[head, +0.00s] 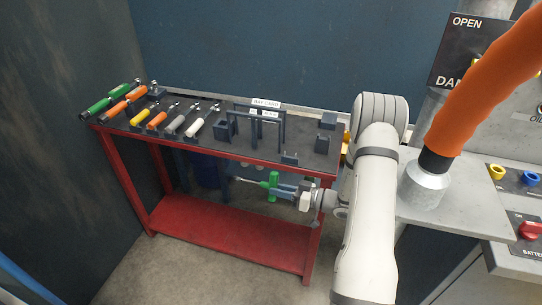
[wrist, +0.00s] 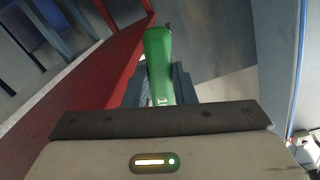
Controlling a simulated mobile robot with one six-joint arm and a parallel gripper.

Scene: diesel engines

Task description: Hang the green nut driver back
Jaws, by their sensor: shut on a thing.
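The green nut driver shows in the head view (head: 273,186) and, close up, in the wrist view (wrist: 158,65), where a light mark is on its handle. My gripper (head: 276,188) is shut on its green handle. It holds the driver in front of the red bench, below the level of the bench top, with the shaft pointing left in the head view. The tool bench (head: 225,159) has a dark top with several tools lying in holders at its left part. Small dark holders and a frame with labels stand at the middle and right of the top.
Other green (head: 104,99) and orange (head: 124,103) handled tools lie at the bench's left end. A red lower shelf (head: 225,233) is bare. A thick orange hose (head: 480,90) and a grey machine panel stand at the right, near my arm.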

